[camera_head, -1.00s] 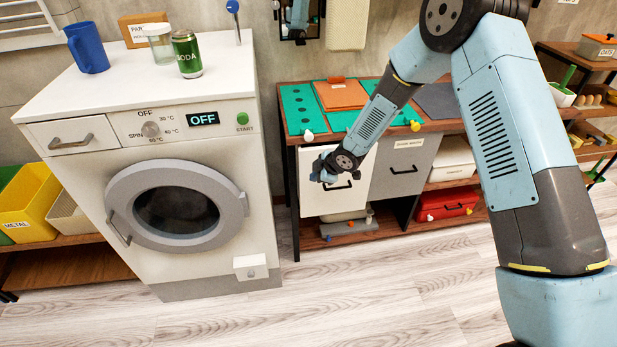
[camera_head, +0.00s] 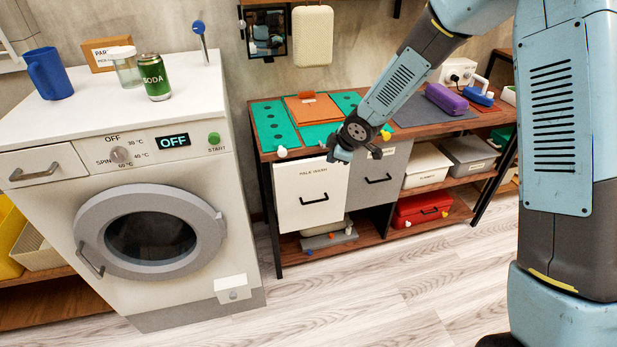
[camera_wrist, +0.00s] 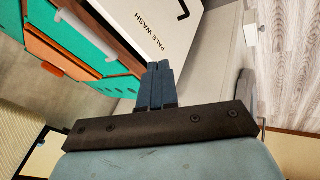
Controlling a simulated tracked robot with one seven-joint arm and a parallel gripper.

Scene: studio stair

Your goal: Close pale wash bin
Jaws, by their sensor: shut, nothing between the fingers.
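The pale wash bin (camera_head: 312,190) is a white front with a dark handle and a "PALE WASH" label, under the left part of the workbench in the head view. It stands close to the bench front; I cannot tell whether it is fully flush. It also shows at the top of the wrist view (camera_wrist: 150,28), label and part of the handle visible. My gripper (camera_head: 342,153) is near the bin's upper right corner, with its fingers shut and empty. The blue fingers (camera_wrist: 157,84) are together in the wrist view; contact with the bin is not clear.
A grey bin (camera_head: 388,175) sits right beside the pale one. The workbench (camera_head: 440,123) holds green mats and a purple case (camera_head: 446,98). A washing machine (camera_head: 150,230) stands left. A red case (camera_head: 421,208) lies on the lower shelf. The floor (camera_head: 370,290) in front is clear.

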